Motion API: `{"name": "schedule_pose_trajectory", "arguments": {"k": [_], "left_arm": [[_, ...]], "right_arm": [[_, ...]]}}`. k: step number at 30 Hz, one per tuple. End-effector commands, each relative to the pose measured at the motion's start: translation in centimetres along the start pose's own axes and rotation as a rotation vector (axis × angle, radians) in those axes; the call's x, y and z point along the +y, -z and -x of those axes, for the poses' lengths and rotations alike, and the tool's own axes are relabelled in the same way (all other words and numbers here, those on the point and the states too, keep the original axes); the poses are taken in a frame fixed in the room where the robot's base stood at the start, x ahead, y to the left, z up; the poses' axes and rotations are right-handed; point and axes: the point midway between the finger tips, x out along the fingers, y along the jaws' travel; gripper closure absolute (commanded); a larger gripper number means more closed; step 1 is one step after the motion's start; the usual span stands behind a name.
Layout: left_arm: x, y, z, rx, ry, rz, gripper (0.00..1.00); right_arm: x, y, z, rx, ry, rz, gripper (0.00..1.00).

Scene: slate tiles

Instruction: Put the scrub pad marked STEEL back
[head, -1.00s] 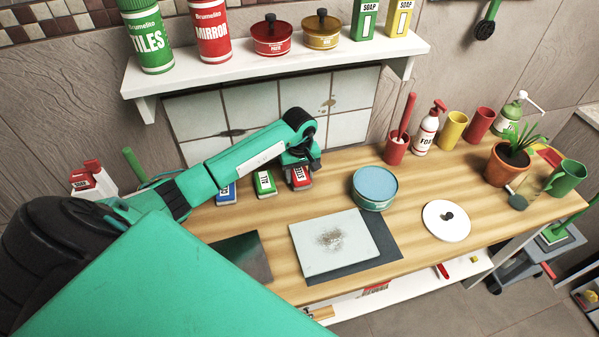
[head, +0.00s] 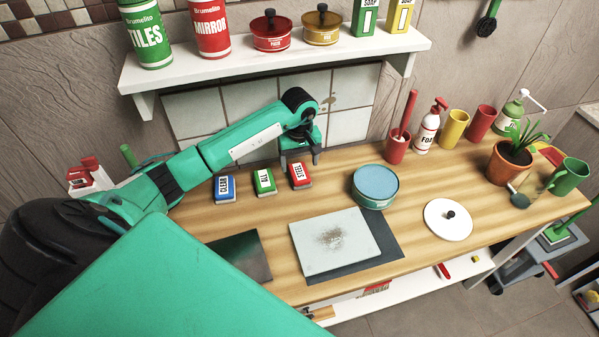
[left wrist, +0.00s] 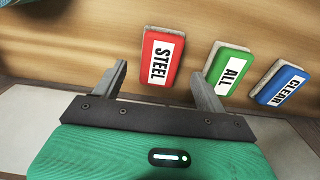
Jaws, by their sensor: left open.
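The red scrub pad marked STEEL (head: 300,175) lies on the wooden counter, at the right end of a row with the green ALL pad (head: 264,181) and the blue CLEAR pad (head: 225,188). My left gripper (head: 301,160) is open and empty, raised just behind and above the STEEL pad. In the left wrist view, the STEEL pad (left wrist: 161,57) lies beyond the spread fingers (left wrist: 164,82), roughly between them and apart from them. The ALL pad (left wrist: 231,71) and the CLEAR pad (left wrist: 280,84) are to its right. My right gripper is not in view.
A blue-topped round tin (head: 375,186), a stained tile on a dark mat (head: 386,259) and a white disc (head: 448,219) are on the counter. A red cup (head: 397,148) with a brush stands behind. A shelf (head: 290,65) overhangs the back.

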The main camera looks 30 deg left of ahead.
Motion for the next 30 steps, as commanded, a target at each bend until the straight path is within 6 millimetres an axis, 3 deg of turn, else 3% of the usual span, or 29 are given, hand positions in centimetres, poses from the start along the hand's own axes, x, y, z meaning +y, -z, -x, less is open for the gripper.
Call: {"name": "schedule_pose_trajectory", "arguments": {"k": [6,12,19,30], "left_arm": [[0.0,0.1,4.4,0.004,-0.001,-0.001,0.26],[0.0,0.1,6.6,0.002,0.000,0.000,0.26],[0.0,0.0,7.2,-0.001,0.001,0.000,0.26],[0.0,0.0,7.1,-0.001,0.001,0.000,0.26]], "right_arm": [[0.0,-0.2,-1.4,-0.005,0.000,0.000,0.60],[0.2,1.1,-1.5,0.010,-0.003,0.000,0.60],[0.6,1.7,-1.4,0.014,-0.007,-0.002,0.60],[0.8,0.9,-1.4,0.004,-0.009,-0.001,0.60]]}}
